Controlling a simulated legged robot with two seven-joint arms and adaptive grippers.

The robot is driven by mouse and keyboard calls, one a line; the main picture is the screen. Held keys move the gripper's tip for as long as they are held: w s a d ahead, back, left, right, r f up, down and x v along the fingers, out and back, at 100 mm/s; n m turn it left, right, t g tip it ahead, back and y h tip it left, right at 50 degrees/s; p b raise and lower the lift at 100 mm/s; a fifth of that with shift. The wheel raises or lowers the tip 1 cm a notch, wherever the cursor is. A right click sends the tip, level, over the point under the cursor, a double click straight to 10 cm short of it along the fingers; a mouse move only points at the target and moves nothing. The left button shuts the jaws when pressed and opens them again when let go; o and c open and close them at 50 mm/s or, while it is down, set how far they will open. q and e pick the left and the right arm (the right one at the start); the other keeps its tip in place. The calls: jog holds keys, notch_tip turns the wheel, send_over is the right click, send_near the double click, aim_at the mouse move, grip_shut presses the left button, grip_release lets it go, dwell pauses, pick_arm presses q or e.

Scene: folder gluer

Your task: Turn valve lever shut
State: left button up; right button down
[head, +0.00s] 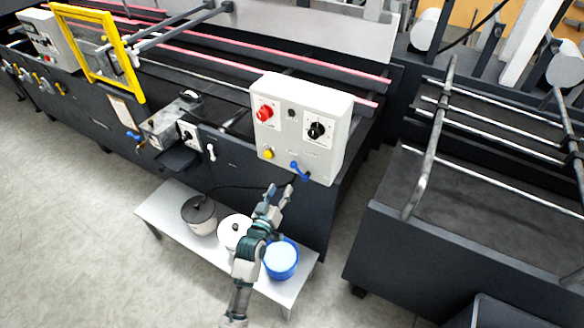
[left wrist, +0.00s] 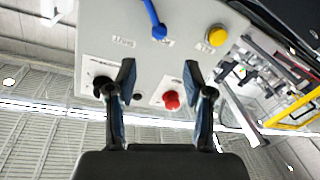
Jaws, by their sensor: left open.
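A blue valve lever (head: 299,171) sits low on the front of a white control box (head: 283,136). In the head view it tilts down to the right. In the left wrist view the blue lever (left wrist: 155,20) shows near the top, beyond my fingertips. My left gripper (head: 278,190) is just below and left of the lever in the head view, apart from it. Its two fingers stand open and empty in the left wrist view (left wrist: 158,75). My right gripper is not in view.
The box also has a red knob (head: 265,113), a black dial (head: 316,130) and a yellow button (head: 268,154). A low white bench (head: 170,215) below holds a lidded grey pot (head: 199,214), a white pot (head: 233,230) and a blue bucket (head: 281,262). Another blue lever (head: 133,136) is farther left.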

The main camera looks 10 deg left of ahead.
aim_at(292, 167)
pick_arm(q)
jog(key=w, duration=0.3)
jog(key=w+d, duration=0.1)
jog(key=w, duration=0.3)
jog(key=w+d+b, duration=0.1)
jog(key=w, duration=0.3)
jog(key=shift+w+d, duration=0.15)
jog(key=shift+w, duration=0.05)
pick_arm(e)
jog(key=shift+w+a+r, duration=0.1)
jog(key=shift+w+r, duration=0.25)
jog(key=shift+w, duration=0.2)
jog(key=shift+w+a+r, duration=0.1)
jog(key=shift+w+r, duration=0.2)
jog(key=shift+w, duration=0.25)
pick_arm(q)
grip_shut()
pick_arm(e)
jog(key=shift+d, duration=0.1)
